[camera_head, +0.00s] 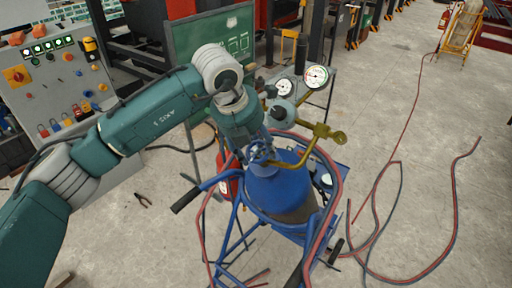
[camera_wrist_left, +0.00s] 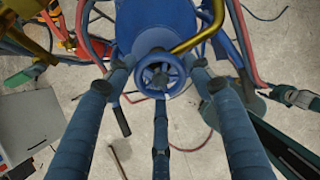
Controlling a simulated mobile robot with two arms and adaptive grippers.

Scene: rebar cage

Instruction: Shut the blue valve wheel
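The blue valve wheel (camera_wrist_left: 160,73) is a small spoked handwheel on top of the blue gas cylinder (camera_head: 283,190). In the left wrist view it sits near the centre, facing the camera. My left gripper (camera_wrist_left: 160,75) has its three dark blue fingers spread around the wheel, one on each side and one below it. Gaps show between the side fingers and the rim; whether the lower finger touches it I cannot tell. In the head view my left arm reaches down over the wheel (camera_head: 261,152), and the gripper partly hides it.
A brass regulator pipe (camera_head: 318,150) and two pressure gauges (camera_head: 316,77) stand close beside the wheel. The cylinder rests in a blue cart (camera_head: 225,215) with red hoses (camera_head: 375,235) trailing right. A control panel (camera_head: 55,85) stands at left.

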